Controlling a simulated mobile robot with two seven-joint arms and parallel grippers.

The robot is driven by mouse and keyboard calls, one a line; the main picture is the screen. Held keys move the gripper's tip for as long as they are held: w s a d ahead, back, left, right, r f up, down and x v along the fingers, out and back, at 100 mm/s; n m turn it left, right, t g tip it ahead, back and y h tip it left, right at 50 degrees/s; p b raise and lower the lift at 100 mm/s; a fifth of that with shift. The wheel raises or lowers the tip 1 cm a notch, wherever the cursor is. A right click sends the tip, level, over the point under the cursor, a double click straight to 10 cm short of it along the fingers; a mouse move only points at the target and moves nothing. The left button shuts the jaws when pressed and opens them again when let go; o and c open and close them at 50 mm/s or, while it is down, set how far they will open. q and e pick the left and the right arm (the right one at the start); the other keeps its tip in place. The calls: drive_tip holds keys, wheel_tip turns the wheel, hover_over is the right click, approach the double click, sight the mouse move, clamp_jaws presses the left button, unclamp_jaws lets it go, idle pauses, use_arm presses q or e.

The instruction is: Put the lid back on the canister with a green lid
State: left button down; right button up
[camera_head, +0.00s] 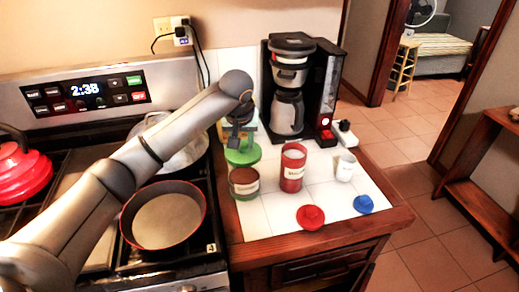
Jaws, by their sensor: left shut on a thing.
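The green lid (243,155) is held in my left gripper (239,141), which points down from above and is shut on it. The lid appears just behind and above an open canister (245,188) with a pale label and brown inside, on the white tiled counter. I cannot tell the exact gap between lid and canister; they look apart. My right gripper is not in view.
A red canister (292,168) and a white canister (345,168) stand to the right. A red lid (310,217) and a blue lid (364,204) lie in front. A coffee maker (290,90) stands behind. A pan (165,217) sits on the stove.

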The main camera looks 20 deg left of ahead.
sight(243, 155)
use_arm(q)
drive_tip(key=shift+f, duration=3.15)
drive_tip(key=shift+s+f, duration=0.1)
drive_tip(key=shift+f, duration=0.05)
unclamp_jaws()
idle(0.8)
drive_tip(key=shift+r, duration=3.5)
clamp_jaws()
